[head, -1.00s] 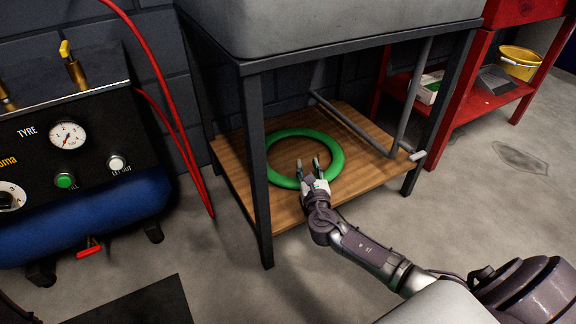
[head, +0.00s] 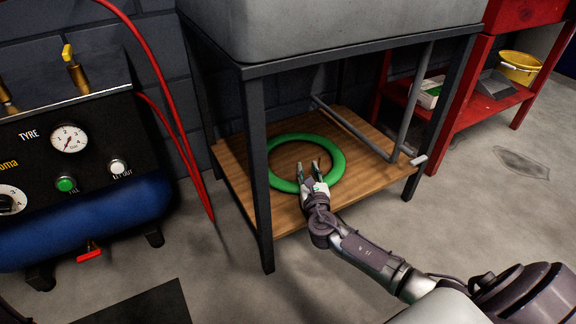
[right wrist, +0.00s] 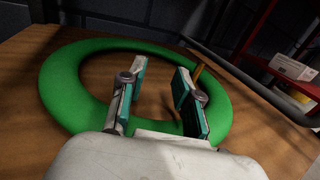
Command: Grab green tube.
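The green tube (head: 334,158) is a ring lying flat on the wooden shelf under the metal bench. It also fills much of the right wrist view (right wrist: 64,88). My right gripper (head: 308,168) is over the near side of the ring, its fingers pointing into the ring's middle. In the right wrist view the two fingers (right wrist: 160,88) stand apart with a clear gap and nothing gripped between them. The near part of the ring is partly hidden by the gripper. I cannot tell whether the fingers touch it. My left gripper is not in view.
The wooden shelf (head: 233,160) sits inside dark metal legs (head: 257,165), with a grey bar (head: 355,130) at its right. A blue compressor (head: 90,220) with a red hose (head: 160,85) stands left. A red rack (head: 470,115) with a yellow bucket (head: 519,72) stands right.

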